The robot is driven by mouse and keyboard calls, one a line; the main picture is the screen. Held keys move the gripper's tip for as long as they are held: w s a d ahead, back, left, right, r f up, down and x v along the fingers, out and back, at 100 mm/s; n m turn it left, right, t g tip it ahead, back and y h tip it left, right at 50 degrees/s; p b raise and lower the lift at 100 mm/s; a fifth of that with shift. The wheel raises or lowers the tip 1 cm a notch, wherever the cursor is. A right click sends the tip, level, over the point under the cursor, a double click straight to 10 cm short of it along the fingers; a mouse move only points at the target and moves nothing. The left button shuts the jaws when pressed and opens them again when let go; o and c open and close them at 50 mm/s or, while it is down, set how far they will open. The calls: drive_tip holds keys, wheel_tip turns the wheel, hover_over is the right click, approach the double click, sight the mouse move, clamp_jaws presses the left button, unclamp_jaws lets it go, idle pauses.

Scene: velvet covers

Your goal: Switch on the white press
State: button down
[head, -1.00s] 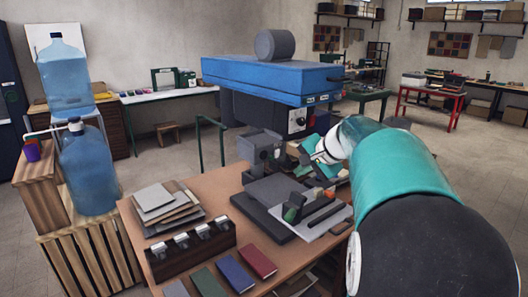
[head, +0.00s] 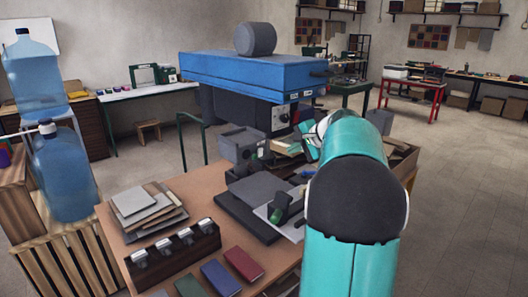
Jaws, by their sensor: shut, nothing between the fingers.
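A small whitish box-shaped machine (head: 396,72) stands on the left of a red-legged table (head: 411,84) in the far right background. It may be the white press, but it is too small to tell, and no switch on it can be made out. My teal arm rises in the right middle of the head view and bends away over the near bench. Its white wrist part shows beside the blue machine. The fingers of my gripper are hidden beyond the arm.
A large blue machine (head: 250,72) stands behind the cluttered brown bench (head: 190,185). Blue water bottles (head: 65,175) are at the left. A green-legged table (head: 148,92) with a green machine is at the back left. Open floor (head: 465,200) lies at the right.

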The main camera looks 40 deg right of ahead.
approach(260, 153)
drive_tip(key=w+f, duration=0.4)
drive_tip(key=f, duration=0.1)
drive_tip(key=shift+w+d+r, duration=0.1)
drive_tip(key=shift+w+r, duration=0.25)
drive_tip(key=shift+w+r+g, duration=0.2)
drive_tip(key=shift+w+g, duration=0.15)
drive_tip(key=shift+g, duration=0.05)
drive_tip(key=shift+r, duration=0.1)
